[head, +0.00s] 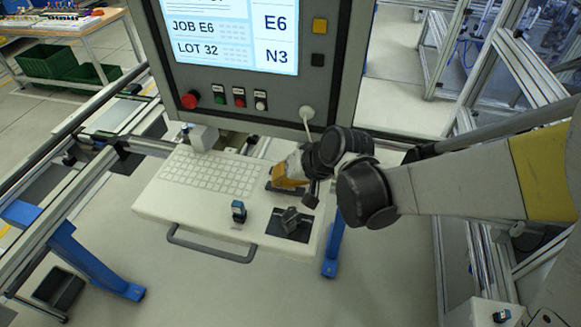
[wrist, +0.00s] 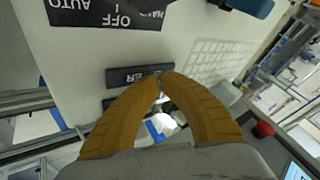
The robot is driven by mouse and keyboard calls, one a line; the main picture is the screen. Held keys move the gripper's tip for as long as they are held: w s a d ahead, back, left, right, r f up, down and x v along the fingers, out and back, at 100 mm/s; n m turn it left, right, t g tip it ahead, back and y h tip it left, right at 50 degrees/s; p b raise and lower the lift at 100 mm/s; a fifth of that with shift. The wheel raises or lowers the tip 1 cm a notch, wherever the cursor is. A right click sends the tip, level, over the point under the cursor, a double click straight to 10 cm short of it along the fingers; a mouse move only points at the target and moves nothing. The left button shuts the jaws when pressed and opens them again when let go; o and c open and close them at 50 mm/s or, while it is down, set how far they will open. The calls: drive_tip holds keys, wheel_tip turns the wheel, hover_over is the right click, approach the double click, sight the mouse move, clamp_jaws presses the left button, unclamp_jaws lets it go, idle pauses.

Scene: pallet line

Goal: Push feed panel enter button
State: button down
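A black label plate (wrist: 125,76) lies on the pale console shelf (head: 175,205); its visible letters end in "ER" in the wrist view. My gripper (wrist: 161,79) has its orange fingers brought together at the tips, with nothing seen held between them. The tips overlap the plate's right end in the wrist view; I cannot tell whether they touch it. In the head view my gripper (head: 283,180) is low over the shelf's right part, beside the keypad. The enter button itself is not clearly seen; the fingers hide the area just past the label.
A white keypad (head: 210,173) lies left of my gripper. Nearer the handle (head: 210,246) are a blue-topped switch (head: 238,211) and a black rotary switch (head: 290,220). The screen panel (head: 240,95) stands behind, with a red mushroom button (head: 189,100) and small buttons.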

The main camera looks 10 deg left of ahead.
drive_tip(key=shift+f+b, duration=0.3)
drive_tip(key=shift+f, duration=0.05)
drive_tip(key=shift+r, duration=0.1)
idle(0.5)
drive_tip(key=shift+r+p, duration=0.6)
drive_tip(key=shift+r, duration=0.25)
drive_tip(key=shift+r+p, duration=1.85)
drive_tip(key=shift+r, duration=0.7)
drive_tip(key=shift+f, duration=0.15)
